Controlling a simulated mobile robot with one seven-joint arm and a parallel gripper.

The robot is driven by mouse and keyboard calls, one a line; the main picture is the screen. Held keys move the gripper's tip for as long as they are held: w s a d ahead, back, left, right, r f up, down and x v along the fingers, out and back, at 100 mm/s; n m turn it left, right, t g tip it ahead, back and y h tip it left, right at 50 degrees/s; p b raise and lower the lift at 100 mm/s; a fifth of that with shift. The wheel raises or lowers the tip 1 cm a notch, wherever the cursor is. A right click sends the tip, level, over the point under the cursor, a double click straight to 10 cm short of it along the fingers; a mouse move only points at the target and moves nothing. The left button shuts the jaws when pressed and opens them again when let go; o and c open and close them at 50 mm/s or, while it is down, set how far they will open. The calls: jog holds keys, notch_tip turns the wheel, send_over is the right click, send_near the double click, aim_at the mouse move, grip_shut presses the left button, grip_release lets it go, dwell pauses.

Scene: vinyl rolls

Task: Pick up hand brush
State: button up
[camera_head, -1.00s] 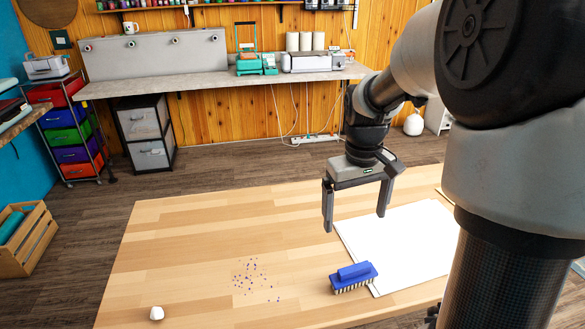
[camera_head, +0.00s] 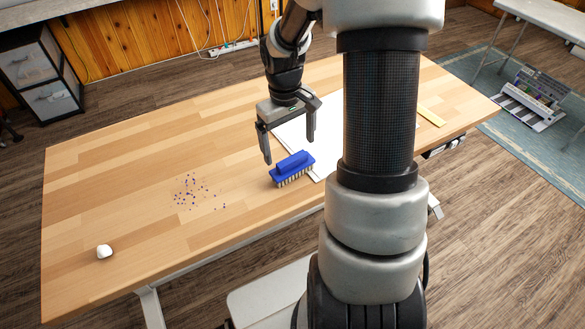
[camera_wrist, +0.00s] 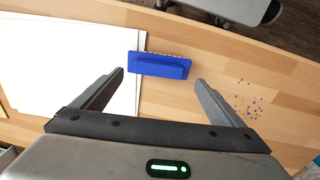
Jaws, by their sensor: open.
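The hand brush (camera_head: 292,168) is blue with pale bristles facing down. It lies on the wooden table, at the edge of the white sheet. In the wrist view the brush (camera_wrist: 160,66) is ahead of the fingertips, roughly centred between them, and overlaps the sheet's edge. My gripper (camera_head: 289,150) is open and empty. It points down above the table, just behind the brush in the head view. In the wrist view both fingers of my gripper (camera_wrist: 159,76) are spread wide and apart from the brush.
The wooden table (camera_head: 120,165) has free room on its left. Small blue and dark specks (camera_head: 192,192) lie left of the brush, and a small white lump (camera_head: 104,251) is near the front left. The white sheet (camera_head: 290,134) lies under and behind my gripper. A yellow strip (camera_head: 430,116) lies right.

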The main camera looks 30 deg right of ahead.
aim_at(292, 159)
jog(key=f, duration=0.3)
jog(key=f+b, duration=0.1)
jog(key=shift+s+d+f, duration=0.1)
jog(key=shift+d+f, duration=0.2)
jog(key=shift+f, duration=0.1)
jog(key=shift+r, duration=0.1)
jog(key=c, duration=1.5)
